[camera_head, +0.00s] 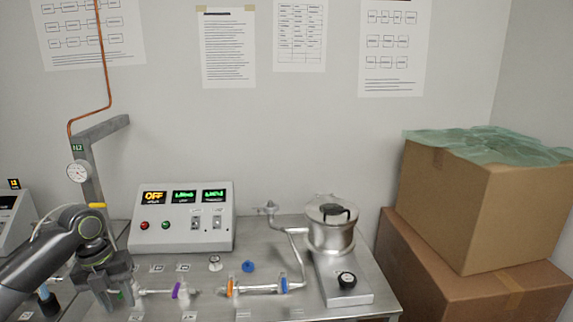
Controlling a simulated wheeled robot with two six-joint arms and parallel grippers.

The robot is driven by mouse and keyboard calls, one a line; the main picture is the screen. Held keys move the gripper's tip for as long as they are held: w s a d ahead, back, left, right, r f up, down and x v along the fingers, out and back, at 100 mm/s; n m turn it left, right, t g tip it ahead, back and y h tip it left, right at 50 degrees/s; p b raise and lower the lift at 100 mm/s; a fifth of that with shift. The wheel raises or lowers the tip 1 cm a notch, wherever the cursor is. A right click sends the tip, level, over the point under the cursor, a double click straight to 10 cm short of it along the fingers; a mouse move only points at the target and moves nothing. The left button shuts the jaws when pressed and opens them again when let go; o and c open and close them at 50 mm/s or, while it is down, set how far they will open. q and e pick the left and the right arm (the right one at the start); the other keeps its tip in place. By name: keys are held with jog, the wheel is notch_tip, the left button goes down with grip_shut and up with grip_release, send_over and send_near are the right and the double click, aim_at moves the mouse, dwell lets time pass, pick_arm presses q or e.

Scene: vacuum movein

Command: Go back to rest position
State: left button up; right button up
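My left arm comes in from the lower left. My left gripper (112,294) points down at the left part of the metal table (262,262). A small green part (120,295) of the glass line shows at its fingers, and the gripper hides most of it. I cannot tell whether the fingers touch it or how far apart they are. My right gripper is not in view.
Glass tubing with a purple valve (178,290), an orange valve (229,286) and a blue valve (284,284) runs along the table. A control box (182,218) reads OFF. A metal pot (330,236) stands right. Cardboard boxes (480,210) are stacked beyond.

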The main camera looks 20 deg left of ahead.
pick_arm(q)
jog(key=s+d+f+n+y, duration=0.1)
jog(key=s+d+f+n, duration=0.45)
jog(key=f, duration=0.35)
jog(key=s+d+f+n, duration=0.4)
jog(key=d+f+n, duration=0.15)
jog(key=f, duration=0.35)
jog(key=s+d+n+t+y, duration=0.3)
jog(key=s+d+n, duration=0.75)
jog(key=n, duration=0.85)
jog(key=s+a+f+g+h, duration=0.1)
jog(key=a+f, duration=0.2)
jog(key=f, duration=2.1)
jog(key=s+d+f+g+b, duration=0.1)
jog(key=s+f, duration=1.4)
jog(key=f, duration=0.2)
jog(key=shift+s+f+m, duration=0.25)
jog(key=shift+s+m, duration=0.05)
